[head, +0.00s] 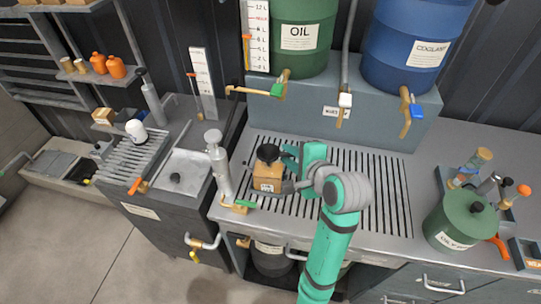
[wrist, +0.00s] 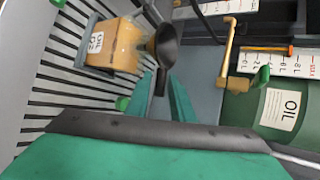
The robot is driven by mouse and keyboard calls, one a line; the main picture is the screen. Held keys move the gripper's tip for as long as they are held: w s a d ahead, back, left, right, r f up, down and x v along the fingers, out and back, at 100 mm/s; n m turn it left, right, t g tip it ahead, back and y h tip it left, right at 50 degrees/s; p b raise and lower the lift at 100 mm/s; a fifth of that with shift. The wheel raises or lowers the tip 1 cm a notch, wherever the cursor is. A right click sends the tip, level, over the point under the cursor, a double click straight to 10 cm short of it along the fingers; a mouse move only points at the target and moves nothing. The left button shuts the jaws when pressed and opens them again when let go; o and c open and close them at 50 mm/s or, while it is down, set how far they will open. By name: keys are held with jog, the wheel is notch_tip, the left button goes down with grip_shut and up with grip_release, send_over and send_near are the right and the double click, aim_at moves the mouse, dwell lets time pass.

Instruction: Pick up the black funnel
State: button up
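The black funnel (head: 268,153) shows above a small tan labelled box (head: 267,178) on the slatted grate of the bench. In the wrist view the funnel (wrist: 167,43) has its wide mouth away from me and its narrow stem pointing back toward my fingers. My gripper (head: 287,168) is at the right side of the box and funnel. In the wrist view its green fingers (wrist: 162,92) are apart, with the stem's end between them in the picture. I cannot tell whether a finger touches the funnel.
A grey pump-like cylinder (head: 218,165) stands close left of the box. Behind are the green oil drum (head: 298,60), the blue coolant drum (head: 415,45) and their taps. A green oily-waste can (head: 462,218) is at the right. The grate right of my arm is clear.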

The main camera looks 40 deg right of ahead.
jog(key=x, duration=0.5)
jog(key=shift+w+a, duration=0.1)
jog(key=shift+a, duration=0.05)
grip_shut()
jog(key=shift+r, duration=0.25)
